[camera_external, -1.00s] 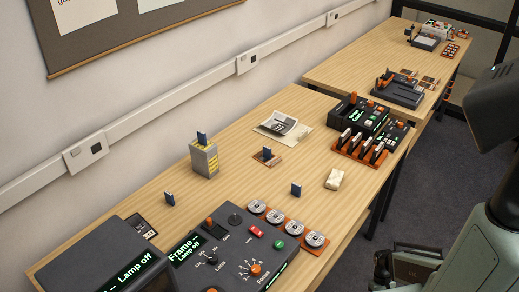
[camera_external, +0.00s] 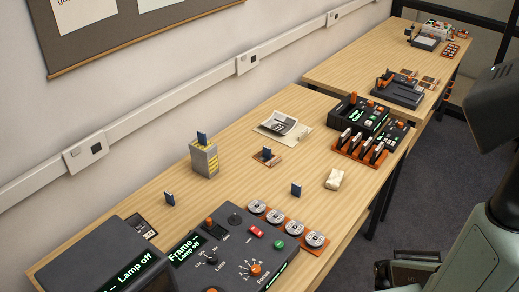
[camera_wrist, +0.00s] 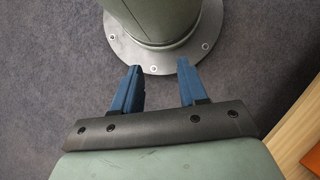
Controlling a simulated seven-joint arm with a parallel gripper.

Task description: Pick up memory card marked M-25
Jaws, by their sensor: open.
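Several small blue cards stand upright on the near table: one at the left (camera_external: 169,199), one on top of a grey-and-yellow block (camera_external: 205,160), one on a small brown tray (camera_external: 277,161), and one nearer the front (camera_external: 296,189). Their markings are too small to read, so I cannot tell which is M-25. My gripper (camera_wrist: 159,72) shows in the wrist view with its two blue fingers apart and nothing between them. It is over the grey floor by my own base, away from the cards. I cannot make out its fingers in the external view.
A dark console (camera_external: 235,250) with knobs and round discs fills the near end. A pale block (camera_external: 334,179), a paper with a small device (camera_external: 283,124) and a black unit with an orange rack (camera_external: 362,120) stand farther along. Bare wood lies between the cards.

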